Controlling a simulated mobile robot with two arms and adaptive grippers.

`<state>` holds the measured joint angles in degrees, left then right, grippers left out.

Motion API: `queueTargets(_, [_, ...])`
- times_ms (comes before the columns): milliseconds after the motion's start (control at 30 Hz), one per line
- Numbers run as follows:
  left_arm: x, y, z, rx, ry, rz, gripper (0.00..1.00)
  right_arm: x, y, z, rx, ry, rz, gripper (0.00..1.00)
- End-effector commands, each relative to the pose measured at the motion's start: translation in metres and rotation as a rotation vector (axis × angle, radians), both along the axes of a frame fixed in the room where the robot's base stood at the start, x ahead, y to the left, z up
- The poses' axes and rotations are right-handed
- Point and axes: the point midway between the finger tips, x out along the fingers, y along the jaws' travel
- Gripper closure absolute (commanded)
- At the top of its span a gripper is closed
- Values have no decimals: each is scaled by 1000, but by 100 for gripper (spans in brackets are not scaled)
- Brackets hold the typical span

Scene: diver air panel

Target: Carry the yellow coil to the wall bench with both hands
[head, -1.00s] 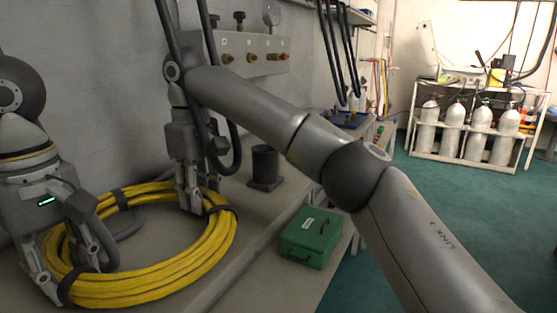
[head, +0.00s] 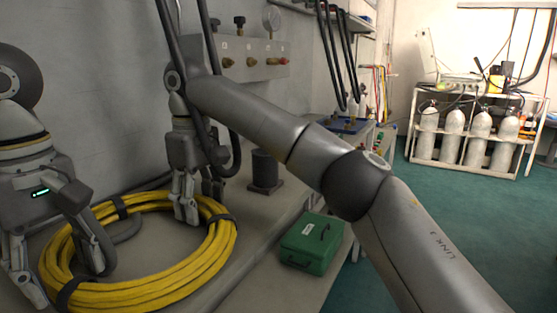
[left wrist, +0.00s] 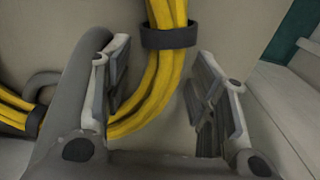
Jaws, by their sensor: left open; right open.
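The yellow coil (head: 203,265), a ring of hose bound with dark straps, lies flat on a grey bench top (head: 240,258) against the left wall. My left gripper (head: 66,284) is open at the coil's near-left side, one finger outside the ring and one over its inside. In the left wrist view, a strapped stretch of the coil (left wrist: 166,70) runs between the parted fingers without visible grip. My right gripper (head: 200,206) is open at the coil's far-right side, fingers pointing down. Whether its fingers touch the hose cannot be told.
A black cylinder on a square base (head: 265,170) stands behind the coil. My right arm crosses the middle of the view. A white rack of grey cylinders (head: 465,135) stands far right, with green floor before it.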

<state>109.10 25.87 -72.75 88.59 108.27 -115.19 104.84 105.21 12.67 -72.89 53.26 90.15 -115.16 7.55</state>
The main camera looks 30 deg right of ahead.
Motion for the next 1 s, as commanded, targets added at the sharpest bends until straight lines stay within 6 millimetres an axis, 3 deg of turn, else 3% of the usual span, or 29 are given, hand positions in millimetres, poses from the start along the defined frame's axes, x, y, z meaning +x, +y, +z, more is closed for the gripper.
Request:
queueTargets(200, [0, 0, 43, 0, -6, 3, 48, 0, 0, 0, 0, 0, 1, 48])
queueTargets(500, [0, 0, 86, 2, -1, 1, 48, 0, 0, 0, 0, 0, 1, 48])
queueTargets(767, [0, 0, 99, 1, 1, -1, 48, 0, 0, 3, 0, 0, 0, 48])
queueTargets(1000, [0, 0, 99, 1, 1, -1, 48, 0, 0, 35, -2, -3, -2, 48])
